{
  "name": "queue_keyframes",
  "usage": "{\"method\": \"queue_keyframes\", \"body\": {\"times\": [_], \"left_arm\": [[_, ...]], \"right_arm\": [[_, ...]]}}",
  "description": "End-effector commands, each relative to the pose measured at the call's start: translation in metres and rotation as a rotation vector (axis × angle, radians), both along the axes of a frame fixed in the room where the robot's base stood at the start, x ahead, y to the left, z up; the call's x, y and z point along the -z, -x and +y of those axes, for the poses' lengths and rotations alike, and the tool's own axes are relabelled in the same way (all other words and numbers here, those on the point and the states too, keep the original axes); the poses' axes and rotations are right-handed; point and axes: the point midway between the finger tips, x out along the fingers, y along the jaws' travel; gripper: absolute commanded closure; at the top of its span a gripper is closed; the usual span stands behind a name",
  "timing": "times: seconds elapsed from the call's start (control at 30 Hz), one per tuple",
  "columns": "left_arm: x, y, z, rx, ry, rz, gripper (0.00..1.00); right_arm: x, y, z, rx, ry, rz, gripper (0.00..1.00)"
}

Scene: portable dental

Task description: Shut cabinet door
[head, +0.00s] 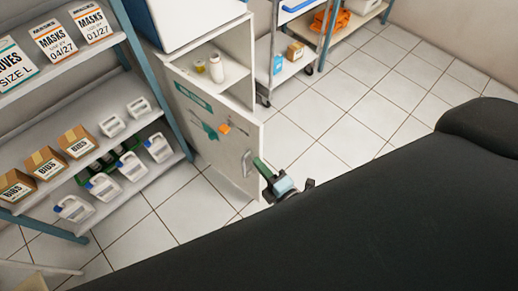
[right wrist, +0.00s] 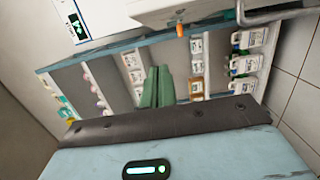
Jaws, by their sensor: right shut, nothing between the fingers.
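The white cabinet (head: 240,88) stands at the upper middle of the head view with its door (head: 222,150) standing open. The door carries a teal print, an orange piece and a grey handle (head: 247,163) near its free edge. The door also shows at the top of the right wrist view (right wrist: 200,12), with its handle (right wrist: 278,13). My right gripper (head: 261,166) is shut and empty, its green fingertips close to the door's free edge beside the handle. I cannot tell whether they touch the door. My left gripper is not in view.
Small bottles (head: 216,68) stand inside the cabinet. A shelf rack (head: 110,85) with boxes and jugs stands at left, close to the door. A wheeled cart (head: 290,70) stands right of the cabinet. Tiled floor (head: 340,130) is clear to the right.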

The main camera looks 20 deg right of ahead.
Motion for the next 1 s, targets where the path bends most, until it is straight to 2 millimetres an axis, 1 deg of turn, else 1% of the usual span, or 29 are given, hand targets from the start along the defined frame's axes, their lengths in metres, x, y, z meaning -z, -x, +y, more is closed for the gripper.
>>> {"method": "queue_keyframes", "body": {"times": [0.03,0.2,0.47,0.6,0.7,0.83,1.0], "left_arm": [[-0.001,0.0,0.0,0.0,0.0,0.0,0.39],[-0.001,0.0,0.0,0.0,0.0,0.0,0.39],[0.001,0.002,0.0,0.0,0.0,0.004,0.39],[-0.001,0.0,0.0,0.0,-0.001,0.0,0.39],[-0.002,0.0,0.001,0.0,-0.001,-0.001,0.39],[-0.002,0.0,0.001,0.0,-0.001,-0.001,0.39],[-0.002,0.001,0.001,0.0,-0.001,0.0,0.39]], "right_arm": [[-0.002,-0.009,0.002,0.0,-0.002,-0.004,1.0],[-0.002,-0.04,0.009,0.0,-0.002,-0.005,1.0],[-0.001,-0.085,0.019,0.0,-0.002,-0.003,1.0],[-0.002,-0.094,0.001,0.0,0.003,-0.003,1.0],[-0.001,-0.098,-0.009,0.0,0.002,-0.001,1.0],[-0.001,-0.102,-0.015,0.0,0.0,-0.002,1.0],[-0.001,-0.102,-0.017,0.0,-0.001,-0.002,1.0]]}}
